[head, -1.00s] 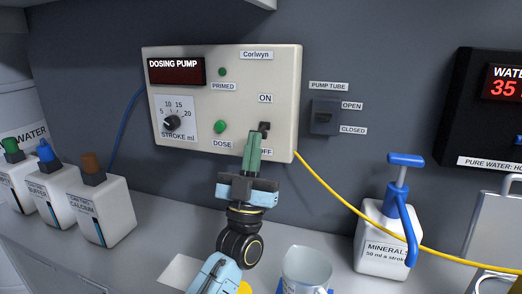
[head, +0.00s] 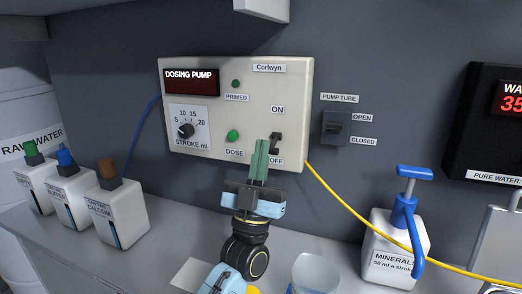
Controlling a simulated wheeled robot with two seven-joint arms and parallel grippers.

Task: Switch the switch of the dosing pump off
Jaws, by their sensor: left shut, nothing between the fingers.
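The dosing pump (head: 205,146) is a cream wall box with a dark display, a stroke knob and a green DOSE button. Its black switch (head: 276,140) sits at the lower right, between the ON and OFF labels. Which way its lever points is hard to tell, as the fingers are close beside it. My left gripper (head: 262,146) is shut and empty, with its green fingertips in front of the panel just left of the switch. I cannot tell whether they touch it. My right gripper is not in view.
A pump-tube valve (head: 335,129) is on the wall to the right. Bottles (head: 120,219) with coloured caps stand at left. A clear vessel (head: 316,272), a blue-pump mineral bottle (head: 392,256) and a yellow tube (head: 344,206) are at front right.

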